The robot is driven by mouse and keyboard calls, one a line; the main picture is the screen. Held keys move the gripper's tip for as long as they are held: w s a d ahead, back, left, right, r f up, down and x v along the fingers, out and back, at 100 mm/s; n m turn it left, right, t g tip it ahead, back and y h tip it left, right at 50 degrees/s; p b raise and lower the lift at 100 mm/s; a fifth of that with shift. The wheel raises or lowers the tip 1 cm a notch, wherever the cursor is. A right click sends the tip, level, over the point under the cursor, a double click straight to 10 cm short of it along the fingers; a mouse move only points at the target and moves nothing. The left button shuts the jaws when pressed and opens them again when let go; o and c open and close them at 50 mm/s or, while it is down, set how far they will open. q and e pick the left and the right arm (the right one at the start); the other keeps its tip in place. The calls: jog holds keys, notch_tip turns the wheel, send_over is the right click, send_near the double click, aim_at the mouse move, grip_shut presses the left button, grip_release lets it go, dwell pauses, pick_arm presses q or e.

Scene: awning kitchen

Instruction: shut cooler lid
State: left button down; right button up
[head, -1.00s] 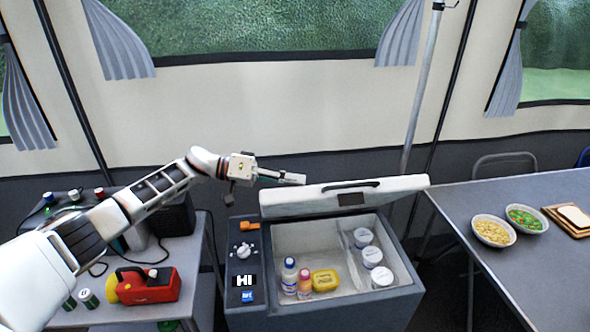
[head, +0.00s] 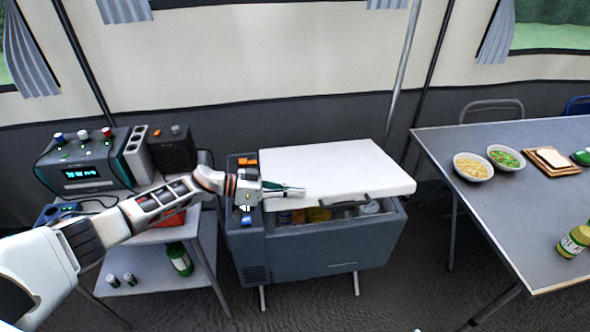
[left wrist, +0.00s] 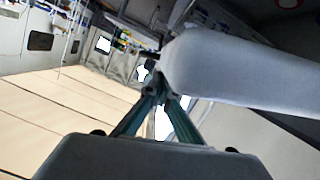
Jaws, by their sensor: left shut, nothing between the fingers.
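The cooler (head: 330,240) is a dark grey chest on thin legs. Its white lid (head: 335,168) is lowered most of the way but still raised at the front. A narrow gap shows a yellow tub (head: 318,214) and parts of other contents. The lid's dark handle (head: 350,200) is at its front edge. My left gripper (head: 298,191) is shut and empty, at the lid's front left part; I cannot tell whether it touches. In the left wrist view its fingers (left wrist: 155,92) meet beside a large pale shape. My right gripper is not in view.
A side table on the left holds a dark device with a display (head: 85,172) and a black box (head: 172,150). A grey table (head: 500,215) on the right carries two bowls, a board with bread (head: 551,159) and a jar (head: 574,240). A pole (head: 403,75) rises behind the cooler.

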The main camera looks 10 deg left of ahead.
aim_at(297, 208)
pick_arm(q)
jog(key=f, duration=0.1)
jog(key=s+f, duration=0.1)
jog(key=f, duration=0.1)
jog(key=f+b, duration=0.1)
jog(key=f, duration=0.1)
jog(key=shift+s+d+f, duration=0.2)
jog(key=shift+s+d, duration=0.1)
jog(key=shift+d, duration=0.05)
jog(key=shift+r, duration=0.15)
